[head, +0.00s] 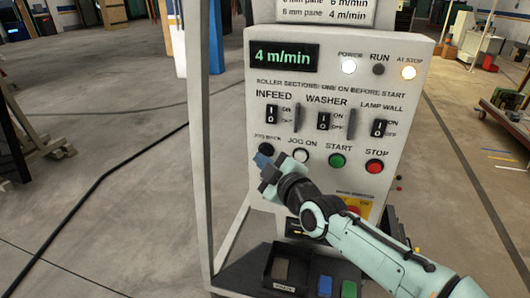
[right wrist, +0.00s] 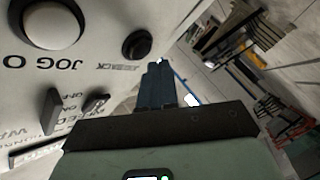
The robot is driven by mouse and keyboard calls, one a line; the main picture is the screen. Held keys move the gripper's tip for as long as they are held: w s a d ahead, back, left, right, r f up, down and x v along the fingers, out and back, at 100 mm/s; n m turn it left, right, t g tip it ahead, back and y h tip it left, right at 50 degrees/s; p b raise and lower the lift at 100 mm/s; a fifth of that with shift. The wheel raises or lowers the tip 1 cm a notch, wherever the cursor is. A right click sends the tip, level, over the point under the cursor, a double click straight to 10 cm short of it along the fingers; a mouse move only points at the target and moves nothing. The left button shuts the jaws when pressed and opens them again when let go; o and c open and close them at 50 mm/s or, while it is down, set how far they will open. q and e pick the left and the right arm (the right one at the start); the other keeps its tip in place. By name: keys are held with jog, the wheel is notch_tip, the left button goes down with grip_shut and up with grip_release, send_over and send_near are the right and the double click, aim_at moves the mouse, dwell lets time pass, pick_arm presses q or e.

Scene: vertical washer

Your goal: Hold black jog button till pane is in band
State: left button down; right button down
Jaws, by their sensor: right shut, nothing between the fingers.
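The black jog button (head: 265,149), labelled JOG BACK, sits at the left of the lower button row on the white control panel (head: 412,75). It also shows in the right wrist view (right wrist: 137,43). My right gripper (head: 262,160) is shut and empty, its blue fingertips just below the black button in the head view. In the right wrist view its fingertips (right wrist: 160,64) are beside the button; I cannot tell whether they touch the panel. The white JOG ON button (head: 300,155) is just right of the fingertips. The pane, the band and my left gripper are not in view.
The green START (head: 337,160) and red STOP (head: 374,166) buttons are further right. Three rocker switches sit above. The display (head: 284,55) reads 4 m/min. The POWER and AT STOP lamps are lit; RUN is dark. A shelf with a black tray (head: 284,268) is below.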

jog(key=shift+w, duration=0.15)
dwell(0.6)
jog(key=shift+w+d, duration=0.15)
jog(key=shift+w, duration=0.15)
